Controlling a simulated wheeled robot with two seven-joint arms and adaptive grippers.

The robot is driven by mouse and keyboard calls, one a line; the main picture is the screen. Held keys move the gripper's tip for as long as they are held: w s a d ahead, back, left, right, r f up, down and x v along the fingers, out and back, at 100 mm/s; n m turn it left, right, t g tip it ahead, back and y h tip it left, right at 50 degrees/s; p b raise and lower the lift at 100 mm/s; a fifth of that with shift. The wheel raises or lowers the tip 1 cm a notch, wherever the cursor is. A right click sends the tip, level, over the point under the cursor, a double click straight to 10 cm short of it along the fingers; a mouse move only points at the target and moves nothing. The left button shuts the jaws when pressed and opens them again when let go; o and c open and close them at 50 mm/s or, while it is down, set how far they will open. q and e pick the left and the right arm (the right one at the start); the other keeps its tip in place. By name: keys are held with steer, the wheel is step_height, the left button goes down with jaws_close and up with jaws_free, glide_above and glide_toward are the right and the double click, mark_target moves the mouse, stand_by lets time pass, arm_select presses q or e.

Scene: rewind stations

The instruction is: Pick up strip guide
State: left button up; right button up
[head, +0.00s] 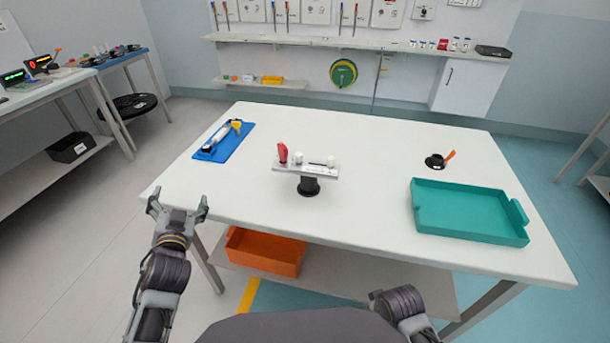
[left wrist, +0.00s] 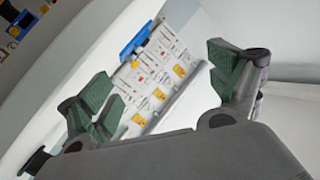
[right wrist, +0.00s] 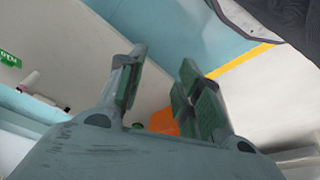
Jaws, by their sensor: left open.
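No part is plainly marked as the strip guide, so I cannot tell for sure which it is. A pale bar (head: 318,171) sits on a black stand (head: 308,187) at the table's middle, carrying a red part (head: 282,152) and small white pieces. A white and yellow tool (head: 222,137) lies on a blue mat (head: 234,146) at the table's left. My left gripper (head: 178,204) is open and empty at the table's front left corner, apart from both. My right gripper (right wrist: 158,88) is open and empty; its fingers are hidden in the head view.
A teal tray (head: 470,232) stands at the table's right. Behind it is a black round base with an orange piece (head: 436,161). An orange bin (head: 265,252) is on the shelf below. The white table (head: 380,140) is clear between these things.

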arm_select(q)
steer(key=w+d+r+m+t+h, duration=0.2)
steer(key=d+r+m+t+h, duration=0.15)
steer(key=r+m+h, duration=0.25)
steer(key=w+d+r+m+t+h, duration=0.2)
steer(key=d+r+m+h, duration=0.3)
steer(key=m, duration=0.1)
steer(key=s+d+f+m+g+h, duration=0.1)
steer(key=d+f+m+g+h, duration=0.5)
steer(key=m+g, duration=0.6)
steer(key=shift+s+d+m+h, duration=0.15)
steer(key=shift+d+m+h, duration=0.8)
steer(key=shift+d, duration=0.25)
arm_select(e)
steer(key=s+a+f+g, duration=0.1)
steer(key=s+f, duration=0.2)
steer(key=f, duration=1.1)
steer(key=shift+a+f, duration=0.2)
steer(key=shift+a, duration=0.15)
arm_select(q)
steer(key=shift+g, duration=0.25)
steer(key=x, duration=0.8)
steer(key=shift+d+b, duration=0.25)
steer(key=shift+b, duration=0.15)
arm_select(e)
steer(key=r, duration=0.2)
steer(key=shift+a+r, duration=0.25)
steer(key=shift+r, duration=0.15)
